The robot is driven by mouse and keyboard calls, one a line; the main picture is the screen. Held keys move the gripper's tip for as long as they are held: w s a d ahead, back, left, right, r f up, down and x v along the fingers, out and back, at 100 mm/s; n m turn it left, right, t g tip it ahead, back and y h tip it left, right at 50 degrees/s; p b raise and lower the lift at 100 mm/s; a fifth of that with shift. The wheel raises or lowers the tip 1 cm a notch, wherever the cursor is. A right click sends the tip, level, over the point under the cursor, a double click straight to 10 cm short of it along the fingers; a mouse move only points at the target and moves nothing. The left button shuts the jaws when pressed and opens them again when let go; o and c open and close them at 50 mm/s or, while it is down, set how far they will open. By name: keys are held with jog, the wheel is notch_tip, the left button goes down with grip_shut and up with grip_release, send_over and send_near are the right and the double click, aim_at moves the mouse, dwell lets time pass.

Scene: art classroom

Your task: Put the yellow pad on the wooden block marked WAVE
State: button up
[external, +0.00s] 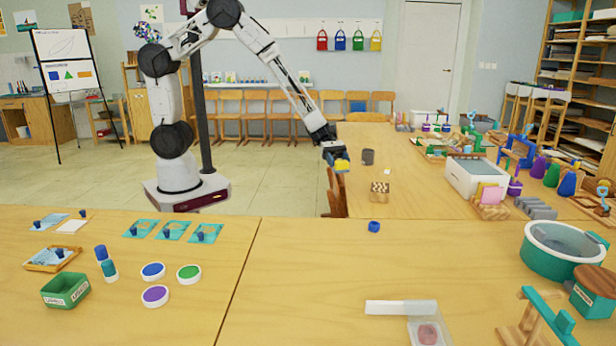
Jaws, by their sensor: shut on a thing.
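My gripper (340,158) is shut on the yellow pad (342,166), which hangs in the air near the left end of the far table. Something blue shows at the fingertips just above the yellow. A small wooden block (379,188) with a dark pattern on its front stands on that table, to the right of and lower in the picture than the gripper. The pad and the block are apart. No word on the block can be read at this size, so I cannot tell whether it is marked WAVE.
A dark grey cup (367,156) stands behind the block, close to the right of the gripper. A small white piece (387,172) lies behind the block. A white box (477,176) is further right. A blue ring-like piece (374,226) lies on the near table.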

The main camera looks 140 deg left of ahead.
send_over(377, 185)
jog(key=shift+w+d+f, duration=0.1)
jog(key=shift+f, duration=0.65)
jog(key=shift+f, duration=0.15)
jog(key=shift+f, duration=1.6)
jog(key=shift+f, duration=0.15)
jog(key=o, duration=0.9)
